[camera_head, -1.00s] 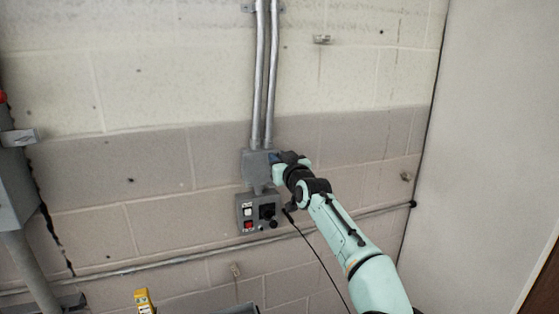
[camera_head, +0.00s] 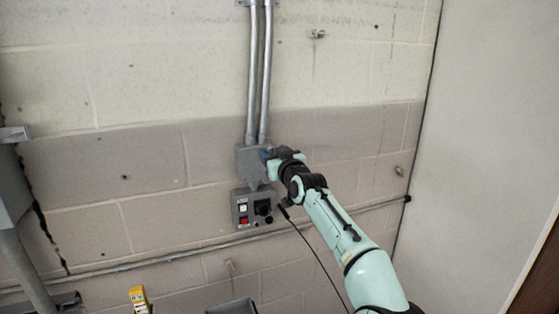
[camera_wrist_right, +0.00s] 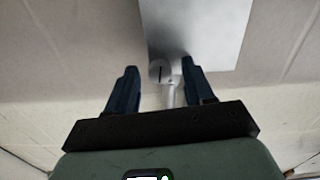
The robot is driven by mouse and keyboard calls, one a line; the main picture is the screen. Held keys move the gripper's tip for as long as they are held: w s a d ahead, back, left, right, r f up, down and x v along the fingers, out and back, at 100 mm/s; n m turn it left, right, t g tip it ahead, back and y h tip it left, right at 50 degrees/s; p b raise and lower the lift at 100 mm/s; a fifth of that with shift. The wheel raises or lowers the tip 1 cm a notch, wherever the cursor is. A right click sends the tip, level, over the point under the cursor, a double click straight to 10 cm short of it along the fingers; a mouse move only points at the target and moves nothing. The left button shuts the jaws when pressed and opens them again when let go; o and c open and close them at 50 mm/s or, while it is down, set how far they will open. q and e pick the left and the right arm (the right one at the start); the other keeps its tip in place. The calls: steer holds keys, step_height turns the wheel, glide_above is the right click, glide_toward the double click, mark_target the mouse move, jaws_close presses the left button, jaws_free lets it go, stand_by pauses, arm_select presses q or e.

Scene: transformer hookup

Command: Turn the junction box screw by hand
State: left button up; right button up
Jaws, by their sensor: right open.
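The grey junction box (camera_head: 247,160) is on the block wall at the lower end of two metal conduits. In the right wrist view the box (camera_wrist_right: 205,25) fills the upper middle. A round, pale slotted screw head (camera_wrist_right: 160,70) shows at its lower edge, between the fingertips. My right gripper (camera_head: 267,156) is at the right side of the box in the head view. In the right wrist view my right gripper (camera_wrist_right: 159,80) is open, with its dark fingers apart on either side of the screw. I cannot tell whether they touch it. My left gripper is not in view.
A control box (camera_head: 252,208) with white and red switches and a black knob is mounted just below. A thin black cable hangs beside my right arm. A horizontal pipe (camera_head: 150,262) runs along the wall. A yellow object (camera_head: 139,298) stands at the bottom.

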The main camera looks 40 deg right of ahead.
steer(key=shift+s+a+f+b, duration=0.1)
steer(key=shift+s+a+b, duration=0.15)
steer(key=shift+s, duration=0.2)
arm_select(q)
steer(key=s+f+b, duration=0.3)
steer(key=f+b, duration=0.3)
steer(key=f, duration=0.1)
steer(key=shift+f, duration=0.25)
arm_select(e)
steer(key=v, duration=1.2)
steer(key=shift+s+d, duration=0.15)
